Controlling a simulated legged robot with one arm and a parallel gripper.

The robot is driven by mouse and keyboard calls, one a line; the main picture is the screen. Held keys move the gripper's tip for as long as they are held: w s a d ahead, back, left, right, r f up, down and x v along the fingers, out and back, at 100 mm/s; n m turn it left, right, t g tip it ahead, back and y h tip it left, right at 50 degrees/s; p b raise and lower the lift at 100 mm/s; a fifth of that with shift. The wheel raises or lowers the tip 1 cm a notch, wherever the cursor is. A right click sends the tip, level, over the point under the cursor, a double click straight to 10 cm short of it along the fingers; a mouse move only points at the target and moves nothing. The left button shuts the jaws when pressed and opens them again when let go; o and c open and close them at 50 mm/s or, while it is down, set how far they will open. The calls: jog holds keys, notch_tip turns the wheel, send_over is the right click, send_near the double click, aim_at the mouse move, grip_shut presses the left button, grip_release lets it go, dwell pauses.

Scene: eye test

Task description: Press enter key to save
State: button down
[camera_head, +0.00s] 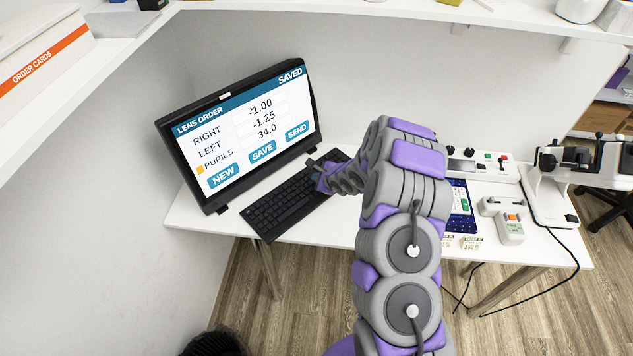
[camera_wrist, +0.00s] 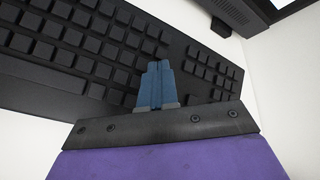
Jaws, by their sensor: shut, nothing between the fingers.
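A black keyboard (camera_head: 285,205) lies on the white desk in front of the monitor (camera_head: 245,130). The monitor reads LENS ORDER, with SAVED at its top right, values -1.00, -1.25 and 34.0, and buttons NEW, SAVE and SEND. My gripper (camera_head: 318,168) is over the right part of the keyboard. In the wrist view my gripper (camera_wrist: 158,72) has its blue fingers together, with nothing between them. The fingertips are over or on keys beside the gap before the right-hand key block of the keyboard (camera_wrist: 75,50). Key labels cannot be read, and contact is unclear.
The white desk (camera_head: 205,215) holds a blue pad (camera_head: 461,200), a small device with a green-and-white base (camera_head: 511,230) and a white optical instrument (camera_head: 556,185) on the right. A shelf (camera_head: 440,12) runs above. An order-cards box (camera_head: 40,55) sits upper left.

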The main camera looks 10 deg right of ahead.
dwell(0.3)
jog(key=shift+r, duration=0.85)
jog(key=shift+r+p, duration=0.55)
jog(key=shift+r, duration=2)
